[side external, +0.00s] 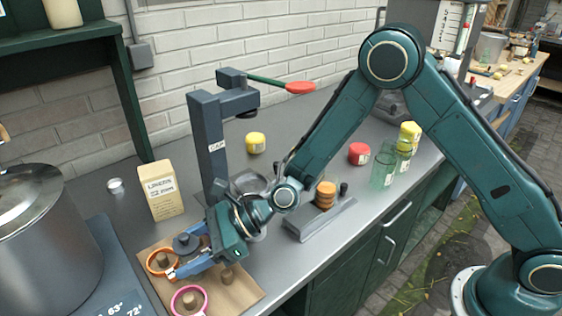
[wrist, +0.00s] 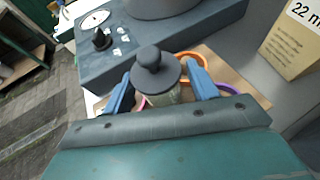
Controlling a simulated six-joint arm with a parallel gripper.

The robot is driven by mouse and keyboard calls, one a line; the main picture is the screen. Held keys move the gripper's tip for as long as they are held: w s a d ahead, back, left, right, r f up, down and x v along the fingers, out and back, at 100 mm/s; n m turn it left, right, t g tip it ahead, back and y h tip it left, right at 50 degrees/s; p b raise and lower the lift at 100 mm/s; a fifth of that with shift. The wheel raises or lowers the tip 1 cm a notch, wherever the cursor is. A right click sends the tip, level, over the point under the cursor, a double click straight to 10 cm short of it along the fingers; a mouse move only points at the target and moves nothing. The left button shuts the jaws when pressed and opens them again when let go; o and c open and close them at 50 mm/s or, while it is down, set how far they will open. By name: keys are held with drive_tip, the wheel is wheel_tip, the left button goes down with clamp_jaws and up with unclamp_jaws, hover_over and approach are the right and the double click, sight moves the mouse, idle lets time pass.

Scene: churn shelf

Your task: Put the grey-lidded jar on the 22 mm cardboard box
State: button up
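The grey-lidded jar (side external: 187,243) stands at the back of a cardboard mat, partly hidden by my gripper. In the wrist view its round grey lid with a knob (wrist: 154,68) is upright, with a bit of clear body below. My gripper (side external: 186,262) has its blue fingers apart, one on each side of the jar; in the wrist view (wrist: 160,92) gaps show between the fingers and the jar. The 22 mm cardboard box (side external: 162,190) stands upright behind the mat, its top bare. It also shows at the right of the wrist view (wrist: 293,42).
The mat (side external: 240,291) holds an orange ring (side external: 152,258), a pink ring (side external: 176,297) and brown stubs. A large steel pot (side external: 45,235) on a scale stands left. A dark post (side external: 208,140) with a red-tipped lever rises right of the box.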

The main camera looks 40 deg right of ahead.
drive_tip(key=shift+r, duration=0.2)
drive_tip(key=v, duration=1.2)
drive_tip(key=shift+s, duration=0.1)
idle(0.5)
drive_tip(key=s+d+r+n+h, duration=0.6)
drive_tip(key=s+d+r+n, duration=0.1)
drive_tip(key=s+d+n, duration=0.4)
drive_tip(key=s+d+r+n+h, duration=0.6)
drive_tip(key=s+d+n, duration=0.4)
drive_tip(key=d, duration=0.3)
drive_tip(key=shift+s+d+r+n+t+h, duration=0.2)
drive_tip(key=shift+s+r+n+t+h, duration=0.15)
drive_tip(key=shift+n, duration=0.25)
drive_tip(key=shift+o, duration=0.4)
drive_tip(key=shift+s+d, duration=0.15)
drive_tip(key=shift+s, duration=0.2)
